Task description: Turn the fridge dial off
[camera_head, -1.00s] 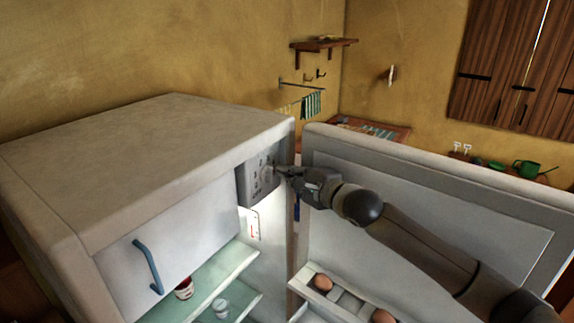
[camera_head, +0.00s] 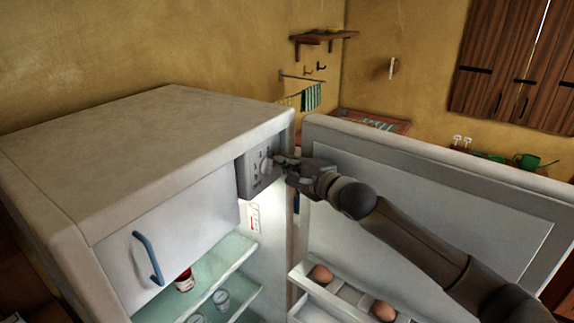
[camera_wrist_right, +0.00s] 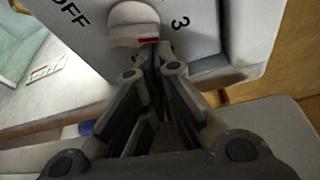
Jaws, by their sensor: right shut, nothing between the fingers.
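The fridge stands open, and its grey control box (camera_head: 247,178) sits at the top right inside. The round white dial (camera_wrist_right: 134,22) is on the box face, between the printed "OFF" at its left and "3" at its right. A red mark on the dial's flat grip is at the edge nearest my gripper. My right gripper (camera_wrist_right: 155,50) is shut and empty, with its tips at the dial's lower edge, close to the red mark. I cannot tell whether they touch it. In the head view the right gripper (camera_head: 281,162) partly covers the dial. My left gripper is out of view.
The open fridge door (camera_head: 440,185) stands right behind my right arm, with eggs (camera_head: 320,273) in its shelf. A freezer flap with a blue handle (camera_head: 148,258) is left of the box. Glass shelves (camera_head: 215,262) with jars lie below.

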